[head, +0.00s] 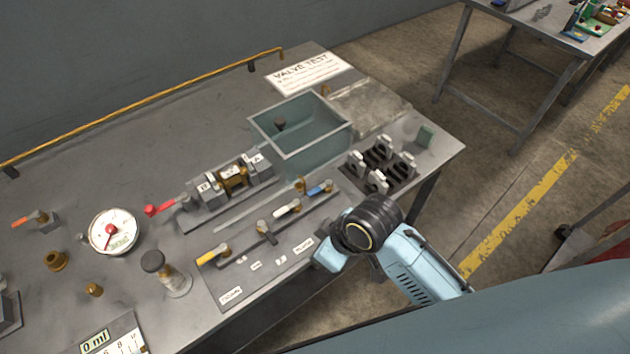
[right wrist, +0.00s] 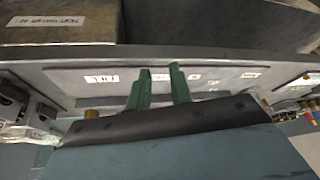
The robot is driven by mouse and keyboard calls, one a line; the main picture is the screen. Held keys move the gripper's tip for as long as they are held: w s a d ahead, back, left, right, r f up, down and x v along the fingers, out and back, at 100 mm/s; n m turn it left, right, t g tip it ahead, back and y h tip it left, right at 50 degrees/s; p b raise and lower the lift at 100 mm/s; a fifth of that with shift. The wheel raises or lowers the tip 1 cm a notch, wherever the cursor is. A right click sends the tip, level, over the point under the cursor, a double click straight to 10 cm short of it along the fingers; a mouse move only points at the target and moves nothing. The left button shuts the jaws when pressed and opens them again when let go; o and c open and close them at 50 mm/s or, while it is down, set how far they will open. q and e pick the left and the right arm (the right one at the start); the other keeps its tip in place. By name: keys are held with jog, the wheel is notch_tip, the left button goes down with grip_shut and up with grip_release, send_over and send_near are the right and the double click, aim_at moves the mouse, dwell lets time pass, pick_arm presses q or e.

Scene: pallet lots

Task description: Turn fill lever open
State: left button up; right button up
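A panel with several small levers lies along the front of the grey bench (head: 130,180) in the head view. It carries a yellow lever (head: 212,255), a white-handled lever (head: 288,207) and a blue lever (head: 320,188). Small white labels lie in front of them, too small to read surely. In the right wrist view, an upside-down label (right wrist: 103,80) seems to read FILL; I cannot tell which lever it marks. My right gripper (right wrist: 160,72) shows two green fingers apart, with nothing between them, near that label. Its fingers are hidden in the head view. My left gripper is out of view.
A red lever (head: 162,209) joins a grey valve block (head: 228,185). Behind stands an open glass tank (head: 300,130); a black rack (head: 380,165) is at the right. A round gauge (head: 113,232) and a black-capped flask (head: 165,272) stand left of the panel.

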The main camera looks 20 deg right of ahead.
jog(key=w+a+r+n, duration=0.2)
jog(key=w+a+r+n+g, duration=0.1)
jog(key=w+a+r+n, duration=0.1)
jog(key=w+r+n, duration=0.1)
jog(key=shift+w+a+n+y, duration=0.1)
jog(key=shift+a+n+y, duration=0.2)
jog(key=shift+a, duration=0.05)
notch_tip(320, 180, up, 3)
jog(key=w+n, duration=0.2)
jog(key=n, duration=0.1)
notch_tip(320, 180, up, 8)
jog(key=r+n+g+h, duration=0.1)
jog(key=n+g+h, duration=0.1)
jog(key=n+h, duration=0.25)
send_over(315, 190)
jog(key=shift+n, duration=0.45)
notch_tip(315, 190, down, 14)
jog(key=shift+r, duration=0.15)
grip_shut()
